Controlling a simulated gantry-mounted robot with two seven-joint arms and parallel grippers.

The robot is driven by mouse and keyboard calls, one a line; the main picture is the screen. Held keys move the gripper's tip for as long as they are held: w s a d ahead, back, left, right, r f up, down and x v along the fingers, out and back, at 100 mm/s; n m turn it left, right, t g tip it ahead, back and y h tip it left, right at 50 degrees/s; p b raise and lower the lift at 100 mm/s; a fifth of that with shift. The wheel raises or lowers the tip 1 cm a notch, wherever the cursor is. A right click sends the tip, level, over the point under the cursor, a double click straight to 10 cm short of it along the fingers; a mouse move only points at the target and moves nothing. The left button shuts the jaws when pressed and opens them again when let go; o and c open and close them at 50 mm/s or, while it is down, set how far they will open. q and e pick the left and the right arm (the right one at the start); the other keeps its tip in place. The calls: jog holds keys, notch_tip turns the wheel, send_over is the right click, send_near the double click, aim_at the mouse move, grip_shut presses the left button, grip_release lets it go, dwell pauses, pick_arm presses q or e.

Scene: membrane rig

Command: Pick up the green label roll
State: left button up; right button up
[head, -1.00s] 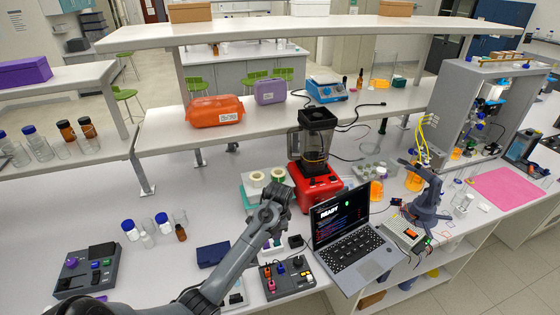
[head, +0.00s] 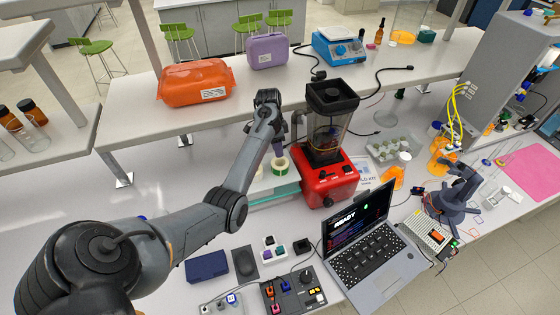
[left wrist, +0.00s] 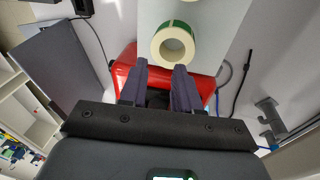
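The green label roll (head: 280,167) is a cream ring with a green side. It sits on a white-topped stack left of the red blender. In the left wrist view the roll (left wrist: 174,43) lies just beyond the fingertips. My left gripper (left wrist: 160,68) is open, with its two dark fingers apart and nothing between them. In the head view the left gripper (head: 279,148) is above and near the roll, partly hidden by its own wrist. A second pale roll beside it is mostly hidden behind my arm. My right gripper is not in view.
The red blender (head: 331,184) stands right beside the rolls. A laptop (head: 364,255) is open in front of it. The shelf with an orange pouch (head: 195,82) and a purple case (head: 267,51) runs behind. A blue box (head: 207,266) lies front left.

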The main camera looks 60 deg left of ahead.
aim_at(281, 164)
pick_arm(q)
jog(key=f, duration=0.2)
jog(key=d+f+p, duration=0.1)
jog(key=f, duration=0.1)
jog(key=shift+f, duration=0.2)
jog(key=f, duration=0.3)
jog(key=shift+w+d+f+p, duration=0.15)
jog(key=shift+w+d+p, duration=0.05)
jog(key=shift+d+p, duration=0.2)
jog(key=shift+f, duration=0.55)
jog(key=shift+c, duration=0.3)
grip_shut()
